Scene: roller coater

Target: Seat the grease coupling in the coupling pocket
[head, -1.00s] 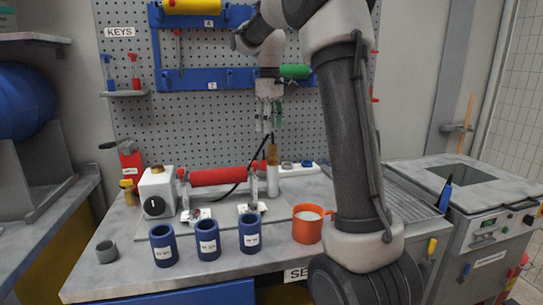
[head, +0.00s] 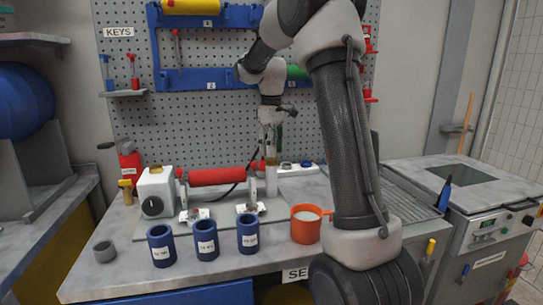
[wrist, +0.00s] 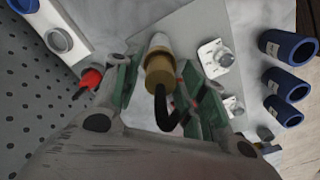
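The grease coupling is a brass-coloured cylinder with a black hose. In the wrist view its brass body (wrist: 160,70) stands between the green-padded fingers of my gripper (wrist: 157,85), with a gap showing on each side. In the head view my gripper (head: 270,142) points down over the coupling, hiding most of its brass part. A white upright holder (head: 271,181) shows below it. My gripper looks open. A white block with a round grey recess (wrist: 60,40) is at the upper left of the wrist view; I cannot tell if this is the coupling pocket.
A red roller (head: 217,176) lies left of my gripper, beside a white unit with a dark knob (head: 152,207). Several blue sleeves (head: 205,240) and an orange mug (head: 306,224) stand along the front. A pegboard (head: 225,128) rises close behind.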

